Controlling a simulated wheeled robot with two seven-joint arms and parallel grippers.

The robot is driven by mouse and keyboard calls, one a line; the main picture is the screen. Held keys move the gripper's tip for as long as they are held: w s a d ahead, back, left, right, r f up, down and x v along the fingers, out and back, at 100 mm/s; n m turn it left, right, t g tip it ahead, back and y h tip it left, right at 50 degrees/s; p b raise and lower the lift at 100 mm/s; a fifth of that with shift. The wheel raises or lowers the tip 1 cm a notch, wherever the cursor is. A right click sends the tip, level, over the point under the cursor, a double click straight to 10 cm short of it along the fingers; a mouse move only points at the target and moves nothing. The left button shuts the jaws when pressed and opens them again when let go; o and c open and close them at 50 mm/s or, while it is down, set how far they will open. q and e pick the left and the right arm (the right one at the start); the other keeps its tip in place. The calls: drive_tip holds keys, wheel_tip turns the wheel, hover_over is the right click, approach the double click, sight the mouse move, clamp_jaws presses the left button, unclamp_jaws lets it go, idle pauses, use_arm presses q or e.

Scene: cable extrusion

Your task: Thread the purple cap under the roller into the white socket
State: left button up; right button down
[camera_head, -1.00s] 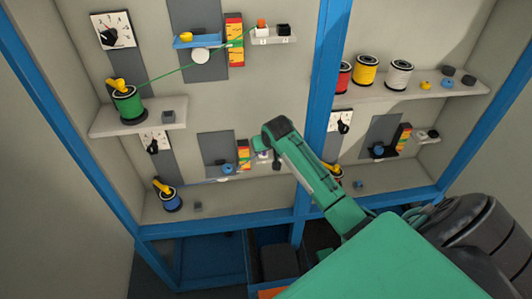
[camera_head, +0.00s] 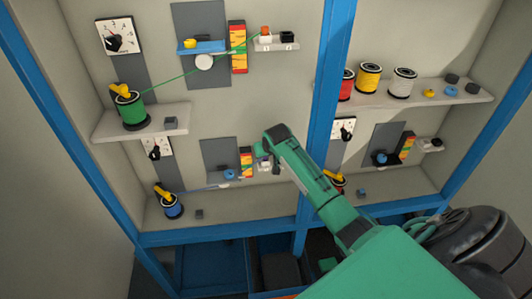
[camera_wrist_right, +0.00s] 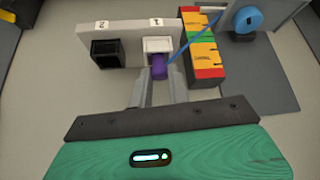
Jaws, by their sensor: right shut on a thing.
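The purple cap (camera_wrist_right: 160,68) is between my right gripper's fingertips (camera_wrist_right: 160,80), which are shut on it in the wrist view. The cap is at the mouth of the white socket (camera_wrist_right: 158,45), marked 1; how deep it sits is unclear. The white socket also shows in the head view (camera_head: 264,160). A blue cable (camera_wrist_right: 190,42) runs from the cap up and right past the blue roller (camera_wrist_right: 249,20). The roller shows in the head view (camera_head: 230,174); whether the cable lies under it is unclear. My left gripper is out of view.
A black socket (camera_wrist_right: 105,52) marked 2 is left of the white one. A red, yellow and green gauge block (camera_wrist_right: 204,48) stands close to its right. The blue-cable spool (camera_head: 169,205) is at lower left. A blue frame post (camera_head: 325,90) is beside my right arm.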

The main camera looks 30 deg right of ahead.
drive_tip(key=shift+f, duration=0.25)
idle(0.4)
drive_tip(key=c, duration=1.3)
unclamp_jaws()
drive_tip(key=shift+o, duration=0.2)
drive_tip(key=shift+s+r, duration=0.3)
drive_tip(key=shift+r, duration=0.25)
drive_tip(key=b+v, duration=0.4)
drive_tip(key=v, duration=0.8)
drive_tip(key=shift+r, duration=0.25)
drive_tip(key=shift+s, duration=0.15)
